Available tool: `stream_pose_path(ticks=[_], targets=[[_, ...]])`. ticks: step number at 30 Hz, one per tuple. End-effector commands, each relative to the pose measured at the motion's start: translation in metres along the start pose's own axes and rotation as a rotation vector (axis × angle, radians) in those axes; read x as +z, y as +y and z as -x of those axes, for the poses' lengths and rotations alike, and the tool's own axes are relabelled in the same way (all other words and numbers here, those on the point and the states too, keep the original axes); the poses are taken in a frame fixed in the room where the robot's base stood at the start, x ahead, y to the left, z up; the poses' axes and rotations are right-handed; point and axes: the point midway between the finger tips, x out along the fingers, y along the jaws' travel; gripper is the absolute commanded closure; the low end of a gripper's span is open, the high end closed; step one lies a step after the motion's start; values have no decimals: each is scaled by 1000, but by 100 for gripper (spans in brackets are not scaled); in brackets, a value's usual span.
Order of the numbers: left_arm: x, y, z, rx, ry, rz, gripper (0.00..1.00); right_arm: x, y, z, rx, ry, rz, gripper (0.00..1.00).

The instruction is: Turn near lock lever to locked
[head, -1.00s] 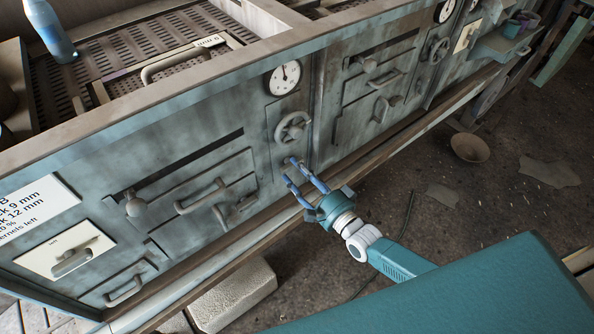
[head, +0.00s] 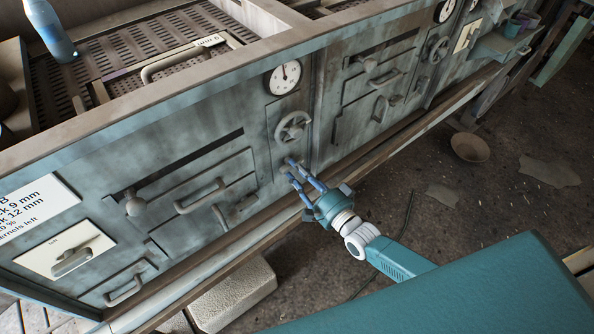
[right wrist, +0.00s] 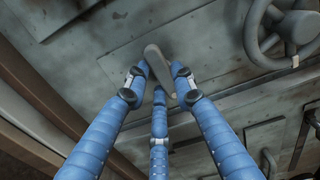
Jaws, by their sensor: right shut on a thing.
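The near lock lever (right wrist: 156,58) is a worn grey handle on the grey-green machine front. In the right wrist view it is tilted, its top leaning left, between my blue fingers. My right gripper (head: 292,168) is at the panel just below the near handwheel (head: 292,127). It also shows in the right wrist view (right wrist: 160,72), its fingers closed on the lever from both sides, with a third finger below. In the head view the fingers mostly hide the lever. The handwheel is at the upper right of the wrist view. My left gripper is not in view.
A round gauge (head: 284,77) sits above the handwheel. Left of it are a drawer handle (head: 201,196) and a knob (head: 135,206). A wooden ledge (head: 262,222) runs along the machine's foot. A pale block (head: 232,294) and a bowl (head: 470,147) are on the floor.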

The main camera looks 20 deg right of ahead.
Motion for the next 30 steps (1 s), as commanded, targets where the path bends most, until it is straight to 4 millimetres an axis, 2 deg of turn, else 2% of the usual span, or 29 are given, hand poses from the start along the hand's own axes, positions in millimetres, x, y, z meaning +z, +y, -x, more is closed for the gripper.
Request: stream_pose_path(ticks=[8, 30], targets=[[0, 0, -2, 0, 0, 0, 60, -2, 1, 0, 1, 1, 197, 100], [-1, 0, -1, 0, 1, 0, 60, -5, -2, 0, 3, 0, 900, 100]])
